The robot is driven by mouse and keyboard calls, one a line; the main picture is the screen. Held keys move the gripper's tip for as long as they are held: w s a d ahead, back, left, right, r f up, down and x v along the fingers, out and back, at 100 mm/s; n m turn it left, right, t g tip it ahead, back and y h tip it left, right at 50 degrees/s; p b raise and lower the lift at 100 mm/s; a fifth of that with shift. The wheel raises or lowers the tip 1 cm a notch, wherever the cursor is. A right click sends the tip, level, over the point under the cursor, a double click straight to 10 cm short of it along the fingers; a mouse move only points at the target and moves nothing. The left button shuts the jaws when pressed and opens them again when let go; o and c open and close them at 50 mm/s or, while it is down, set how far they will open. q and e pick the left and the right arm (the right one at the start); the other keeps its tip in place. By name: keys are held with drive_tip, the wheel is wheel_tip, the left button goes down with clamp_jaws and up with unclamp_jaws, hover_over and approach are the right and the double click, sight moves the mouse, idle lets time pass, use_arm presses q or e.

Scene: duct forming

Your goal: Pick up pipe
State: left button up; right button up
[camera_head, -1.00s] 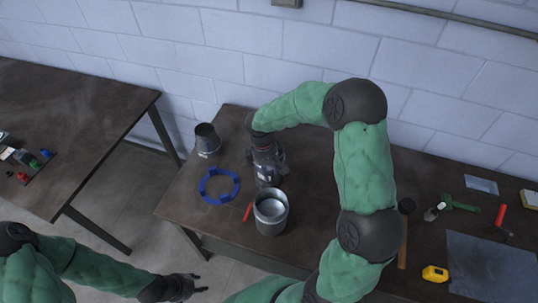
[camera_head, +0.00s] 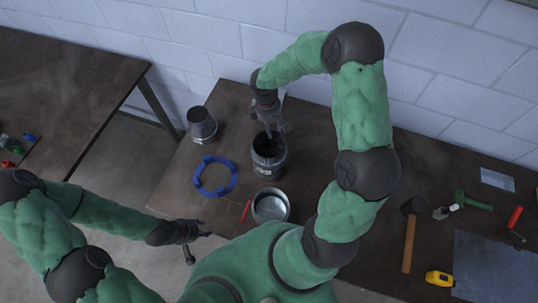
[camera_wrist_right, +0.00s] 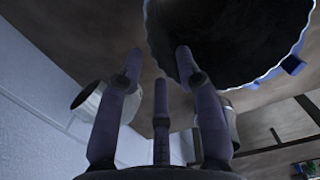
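A dark round pipe (camera_head: 266,166) stands upright on the table in the head view, its open top facing up. My right gripper (camera_head: 270,127) points down at its far rim, fingers spread and empty. In the right wrist view, the pipe's dark opening (camera_wrist_right: 230,35) fills the top; the right gripper's fingers (camera_wrist_right: 160,75) are apart, one overlapping the rim. I cannot tell whether it touches. A shiny silver pipe (camera_head: 271,207) stands nearer. A tapered grey pipe piece (camera_head: 202,124) stands at the left. My left gripper (camera_head: 192,240) is open and empty off the table's near left edge.
A blue ring (camera_head: 215,176) lies left of the dark pipe, and a small red item (camera_head: 245,211) near the silver pipe. A hammer (camera_head: 410,235), yellow tape measure (camera_head: 438,278), metal sheet (camera_head: 490,265) and green tool (camera_head: 472,200) lie right. A wall closes the back.

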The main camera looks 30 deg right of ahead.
sight(274, 137)
drive_tip(key=shift+s+d+f+p, duration=0.1)
drive_tip(key=shift+s+f, duration=0.05)
drive_tip(key=shift+f, duration=0.9)
drive_tip(key=shift+s+d+f+p, duration=0.1)
drive_tip(key=shift+f+p, duration=0.05)
drive_tip(key=shift+f, duration=0.95)
drive_tip(key=shift+s+d+f+p, duration=0.1)
drive_tip(key=shift+s+f, duration=0.05)
drive_tip(key=shift+f, duration=0.9)
clamp_jaws()
